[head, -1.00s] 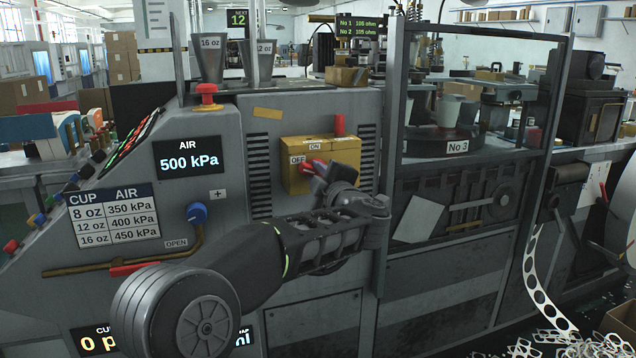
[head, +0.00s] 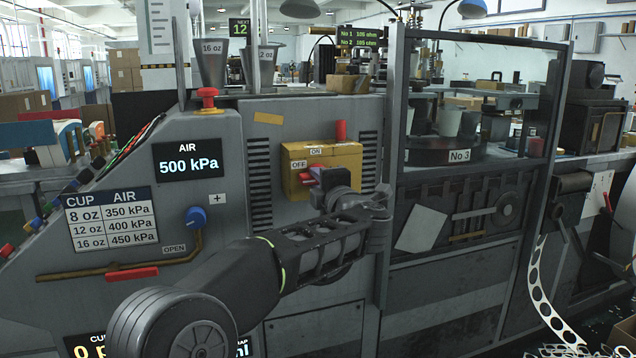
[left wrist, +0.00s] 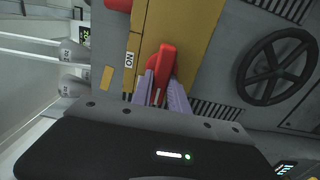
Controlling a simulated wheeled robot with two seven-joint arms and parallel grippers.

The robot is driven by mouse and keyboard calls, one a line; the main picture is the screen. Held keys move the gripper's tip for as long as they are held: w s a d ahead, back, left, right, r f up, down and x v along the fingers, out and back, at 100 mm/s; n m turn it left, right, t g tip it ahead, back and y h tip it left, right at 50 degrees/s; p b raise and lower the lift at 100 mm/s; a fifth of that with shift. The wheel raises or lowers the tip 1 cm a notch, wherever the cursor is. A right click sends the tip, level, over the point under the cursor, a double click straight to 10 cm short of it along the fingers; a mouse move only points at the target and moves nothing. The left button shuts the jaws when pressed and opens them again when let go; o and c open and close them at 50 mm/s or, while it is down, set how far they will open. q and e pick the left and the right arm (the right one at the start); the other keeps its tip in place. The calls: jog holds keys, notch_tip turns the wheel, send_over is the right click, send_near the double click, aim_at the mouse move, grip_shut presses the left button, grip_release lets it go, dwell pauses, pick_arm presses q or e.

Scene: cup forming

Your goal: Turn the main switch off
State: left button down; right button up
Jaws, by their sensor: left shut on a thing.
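The main switch is a yellow box (head: 343,163) with OFF and ON labels on the grey machine front. Its red handle (head: 306,176) shows only in part, behind my gripper and just below the OFF label. My left gripper (head: 318,176) is at the box front. In the left wrist view, the purple fingers of my left gripper (left wrist: 163,88) are closed on either side of the red handle (left wrist: 165,60). The yellow box (left wrist: 195,30) lies behind it, with the ON label (left wrist: 129,58) at the left. My right gripper is not seen.
A red upright piece (head: 340,131) stands at the box's top. A red stop button (head: 208,96), a blue valve knob (head: 195,217) and an AIR display (head: 188,159) reading 500 kPa are to the left. A framed cup station (head: 444,150) stands to the right.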

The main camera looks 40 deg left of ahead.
pick_arm(q)
jog(key=c, duration=1.3)
grip_release()
jog(key=v, duration=0.7)
jog(key=shift+s+d, duration=0.25)
jog(key=shift+d, duration=0.1)
